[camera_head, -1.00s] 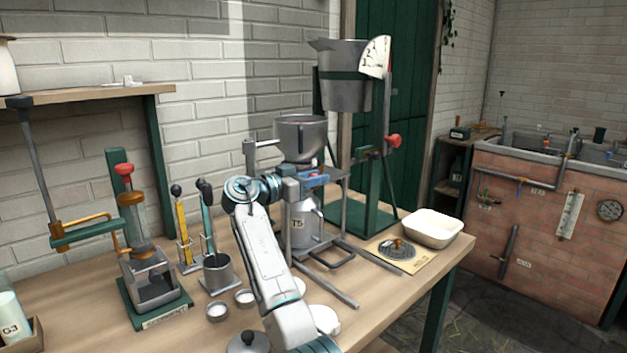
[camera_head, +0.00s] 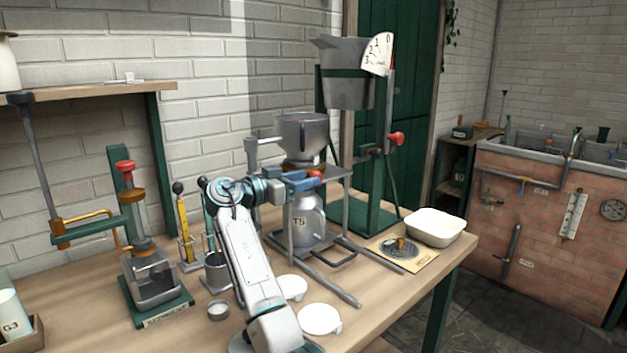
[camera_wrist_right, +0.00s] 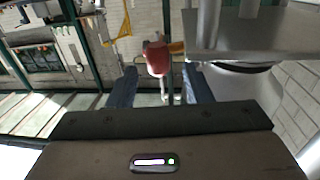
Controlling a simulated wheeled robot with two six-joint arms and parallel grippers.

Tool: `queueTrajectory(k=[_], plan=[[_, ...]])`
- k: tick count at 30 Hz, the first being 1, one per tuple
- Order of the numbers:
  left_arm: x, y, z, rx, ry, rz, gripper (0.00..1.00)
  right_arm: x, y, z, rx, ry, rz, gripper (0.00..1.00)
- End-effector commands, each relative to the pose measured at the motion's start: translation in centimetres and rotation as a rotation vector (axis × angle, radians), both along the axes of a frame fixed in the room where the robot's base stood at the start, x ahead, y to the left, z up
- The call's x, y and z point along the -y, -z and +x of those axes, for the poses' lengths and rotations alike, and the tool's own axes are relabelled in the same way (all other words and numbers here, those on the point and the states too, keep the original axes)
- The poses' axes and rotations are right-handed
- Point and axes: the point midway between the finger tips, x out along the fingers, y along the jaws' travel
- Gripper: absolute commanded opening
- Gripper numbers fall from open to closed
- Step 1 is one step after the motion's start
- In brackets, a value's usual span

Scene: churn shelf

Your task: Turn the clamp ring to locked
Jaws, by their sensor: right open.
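The clamp ring (camera_head: 300,164) shows as a narrow brownish band under the grey bowl (camera_head: 302,133), above the T5 can (camera_head: 301,222). My right arm partly hides it. A red knob (camera_head: 316,173) sits at the ring's front right; in the right wrist view the red knob (camera_wrist_right: 158,58) lies centred between the fingers. My right gripper (camera_head: 308,181) is open around the knob; its blue fingers stand apart on either side of it, and contact is unclear. Any lock marking is too small to read. My left gripper is out of view.
A green stand carries a grey bucket (camera_head: 347,78) behind and to the right. A white basin (camera_head: 434,227) and a drain plate (camera_head: 399,249) lie on the right of the table. White lids (camera_head: 320,319) lie in front. A glass pump (camera_head: 150,270) stands at left.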

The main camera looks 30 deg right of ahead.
Motion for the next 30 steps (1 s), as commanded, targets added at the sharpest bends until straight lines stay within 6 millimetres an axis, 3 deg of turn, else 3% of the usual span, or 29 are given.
queueTrajectory(k=[3,10,30], plan=[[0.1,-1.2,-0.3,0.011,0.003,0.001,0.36,-2.7,0.2,-0.4,0.000,-0.004,0.001,0.45],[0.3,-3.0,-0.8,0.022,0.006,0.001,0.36,-6.0,0.1,-1.0,0.000,-0.002,0.001,0.45],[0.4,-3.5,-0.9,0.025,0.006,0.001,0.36,-6.8,0.1,-1.1,-0.001,0.000,0.000,0.45]])
